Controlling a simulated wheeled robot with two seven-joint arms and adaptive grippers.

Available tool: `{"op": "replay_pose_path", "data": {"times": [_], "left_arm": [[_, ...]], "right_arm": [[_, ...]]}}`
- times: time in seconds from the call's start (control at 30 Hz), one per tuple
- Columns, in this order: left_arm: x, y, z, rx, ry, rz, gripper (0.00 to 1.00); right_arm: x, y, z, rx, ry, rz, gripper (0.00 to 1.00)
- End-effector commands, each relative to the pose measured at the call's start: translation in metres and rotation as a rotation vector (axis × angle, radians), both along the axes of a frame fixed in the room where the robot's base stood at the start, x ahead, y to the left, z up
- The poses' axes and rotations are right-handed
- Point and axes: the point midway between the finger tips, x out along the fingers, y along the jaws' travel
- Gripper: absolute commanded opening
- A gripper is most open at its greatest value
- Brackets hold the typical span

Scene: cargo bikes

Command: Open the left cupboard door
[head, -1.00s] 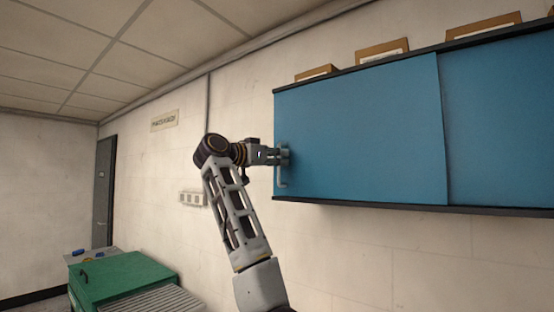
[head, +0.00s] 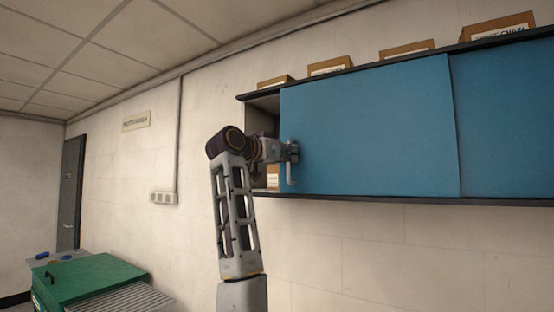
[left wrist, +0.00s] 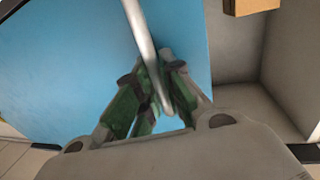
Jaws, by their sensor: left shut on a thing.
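The left cupboard door (head: 375,130) is a blue sliding panel on the wall cupboard. It stands partly open, with a narrow gap at the cupboard's left end. Its light metal bar handle (head: 291,174) is at the door's left edge. My left gripper (head: 290,152) is shut on the handle's upper part. In the left wrist view the green-padded fingers (left wrist: 152,95) are around the handle (left wrist: 143,40), in front of the blue door (left wrist: 75,70). My right gripper is not in view.
The cupboard's open left end (head: 262,118) shows a grey interior and a small cardboard box (head: 273,178). Several boxes stand on top, one of them here (head: 330,66). A green cabinet (head: 90,280) stands low at the left. The wall below the cupboard is clear.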

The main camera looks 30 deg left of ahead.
Motion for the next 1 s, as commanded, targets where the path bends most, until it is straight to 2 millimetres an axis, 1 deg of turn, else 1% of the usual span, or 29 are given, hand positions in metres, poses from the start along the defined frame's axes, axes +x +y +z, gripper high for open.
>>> {"op": "replay_pose_path", "data": {"times": [0.03, 0.3, 0.43, 0.53, 0.67, 0.77, 0.93, 0.97, 1.0], "left_arm": [[-0.001, -0.01, -0.002, 0.003, -0.002, -0.002, 0.0], [-0.005, -0.062, -0.001, 0.002, -0.001, -0.003, 0.0], [-0.006, -0.078, -0.001, 0.001, -0.001, -0.002, 0.0], [-0.007, -0.085, 0.0, 0.001, -0.001, -0.001, 0.0], [-0.007, -0.088, 0.0, 0.0, -0.001, 0.0, 0.0], [-0.007, -0.089, 0.0, 0.0, -0.001, 0.0, 0.0], [-0.007, -0.089, 0.0, 0.0, -0.001, 0.0, 0.0], [-0.007, -0.089, 0.0, 0.0, -0.001, -0.001, 0.11], [-0.007, -0.089, 0.0, 0.0, -0.001, -0.001, 0.16]], "right_arm": [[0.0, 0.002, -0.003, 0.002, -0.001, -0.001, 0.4], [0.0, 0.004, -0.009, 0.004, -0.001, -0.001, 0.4], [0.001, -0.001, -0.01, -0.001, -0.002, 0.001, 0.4], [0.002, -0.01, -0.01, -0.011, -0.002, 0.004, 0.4], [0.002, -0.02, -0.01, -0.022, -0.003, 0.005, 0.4], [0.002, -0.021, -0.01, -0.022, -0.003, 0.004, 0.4], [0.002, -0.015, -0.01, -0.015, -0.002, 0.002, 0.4], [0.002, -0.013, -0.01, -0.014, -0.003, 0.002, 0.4], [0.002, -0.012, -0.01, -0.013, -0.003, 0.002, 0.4]]}}
